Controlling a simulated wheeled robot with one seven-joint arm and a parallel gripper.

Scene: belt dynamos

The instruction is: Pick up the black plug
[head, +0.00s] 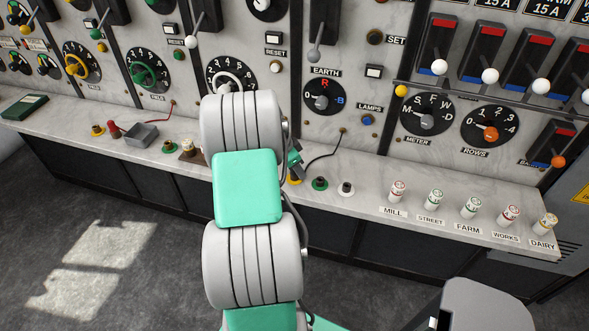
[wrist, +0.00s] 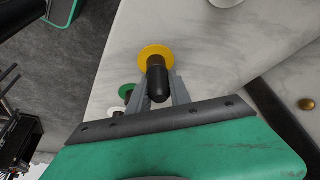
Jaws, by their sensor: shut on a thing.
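The black plug (wrist: 157,74) stands on the yellow-ringed socket (wrist: 153,53) in the wrist view, its dark body between the two grey fingers. My gripper (wrist: 160,90) is shut on the black plug. In the head view my own arm hides the plug and most of the gripper. A bit of the yellow socket (head: 294,181) shows beside the arm there. A black cord (head: 325,156) runs from the panel toward the hidden plug. Whether the plug is still seated in the socket cannot be told.
A green socket (head: 320,184) and a white socket (head: 346,188) are right of the plug along the counter (head: 370,175). Labelled fuses (head: 398,191) stand farther right. A red plug (head: 114,130) and a grey tray (head: 142,135) are at left. The switch panel rises behind.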

